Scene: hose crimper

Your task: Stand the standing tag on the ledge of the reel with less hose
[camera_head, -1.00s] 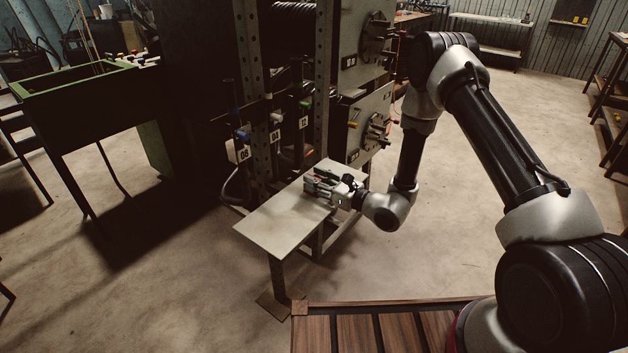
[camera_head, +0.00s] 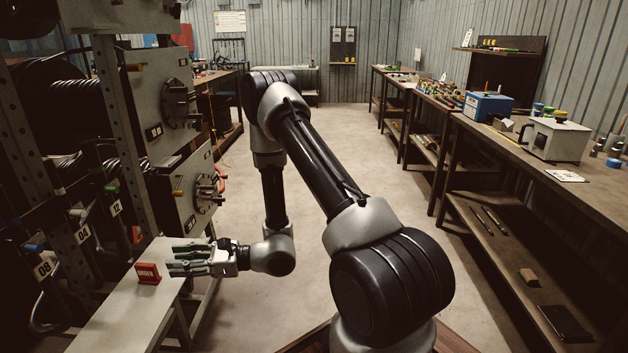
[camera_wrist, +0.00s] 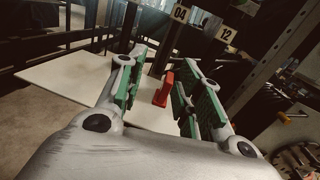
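The red standing tag (camera_head: 148,274) stands upright on the pale shelf (camera_head: 130,312), with light lettering on its face. My gripper (camera_head: 178,258) is open and empty just to its right, level with the shelf. In the wrist view the tag (camera_wrist: 163,88) shows between and beyond the two green-padded fingers (camera_wrist: 157,95), apart from them. Black hose is wound on an upper reel (camera_head: 78,97) in the rack at left. The lower reel area is dark and partly hidden by posts, so I cannot compare the hose amounts. I cannot make out the reel ledges.
Number plates 08 (camera_head: 43,268), 04 (camera_head: 83,233) and 12 (camera_head: 116,208) hang on the rack beside the shelf. A perforated post (camera_head: 125,135) and grey machine panels (camera_head: 165,95) stand close by. A long workbench (camera_head: 540,170) runs along the right. The middle floor is clear.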

